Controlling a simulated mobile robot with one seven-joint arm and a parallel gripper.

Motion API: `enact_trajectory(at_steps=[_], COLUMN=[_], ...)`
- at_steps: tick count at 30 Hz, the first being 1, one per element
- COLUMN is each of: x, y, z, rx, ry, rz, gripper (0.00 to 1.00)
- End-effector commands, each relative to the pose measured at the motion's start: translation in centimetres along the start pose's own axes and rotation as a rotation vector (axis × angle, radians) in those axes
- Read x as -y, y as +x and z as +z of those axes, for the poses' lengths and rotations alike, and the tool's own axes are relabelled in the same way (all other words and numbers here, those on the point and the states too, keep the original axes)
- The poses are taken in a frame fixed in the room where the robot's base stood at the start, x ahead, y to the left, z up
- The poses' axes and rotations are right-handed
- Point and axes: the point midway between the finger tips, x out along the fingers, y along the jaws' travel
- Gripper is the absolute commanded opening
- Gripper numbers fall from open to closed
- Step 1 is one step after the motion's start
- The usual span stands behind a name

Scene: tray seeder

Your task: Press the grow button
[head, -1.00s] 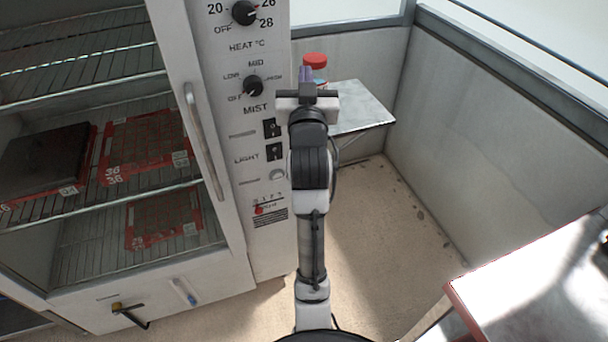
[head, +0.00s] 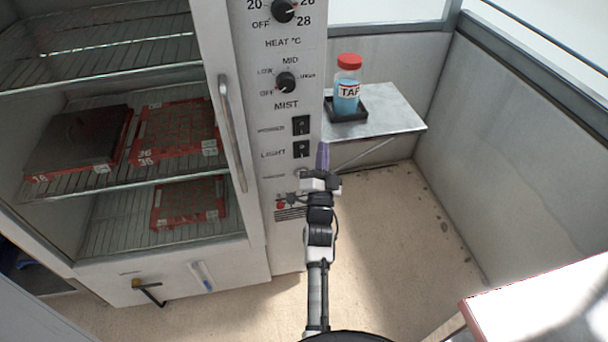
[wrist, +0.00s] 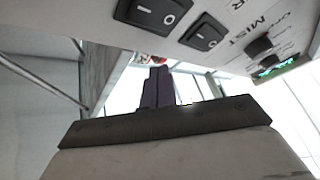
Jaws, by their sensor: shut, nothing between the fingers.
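The control panel (head: 292,120) is the tall white strip beside the open cabinet. A pale round button (head: 298,172) sits on it below the LIGHT switch, with a small label I cannot read; whether it is the grow button I cannot tell. My gripper (head: 323,147), with purple fingers, is shut and empty. In the head view it appears just right of the LIGHT switch and above right of the round button, and its distance from the panel is unclear. In the wrist view the shut fingers (wrist: 157,73) point away below the panel's switches; the round button is not visible there.
The POWER switch (head: 301,125), LIGHT switch (head: 301,149) and MIST knob (head: 285,82) are close by. A red-capped bottle (head: 347,92) stands in a black tray on a side shelf (head: 403,124). The cabinet holds red trays (head: 188,219). A table corner (head: 520,308) is at lower right.

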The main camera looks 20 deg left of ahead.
Motion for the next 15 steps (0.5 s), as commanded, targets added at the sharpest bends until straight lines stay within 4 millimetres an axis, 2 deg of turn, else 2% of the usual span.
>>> enact_trajectory(at_steps=[1, 6, 12, 15], x=[-0.5, -1.6, -2.3, -2.5], y=[-1.5, -7.0, -12.6, -14.2], z=[1.2, 3.8, 5.2, 5.3], rx=[-0.008, -0.071, -0.132, -0.15], ry=[0.049, 0.224, 0.37, 0.407], rz=[-0.009, -0.062, -0.114, -0.131], gripper=[0.0, 0.0, 0.0, 0.0])
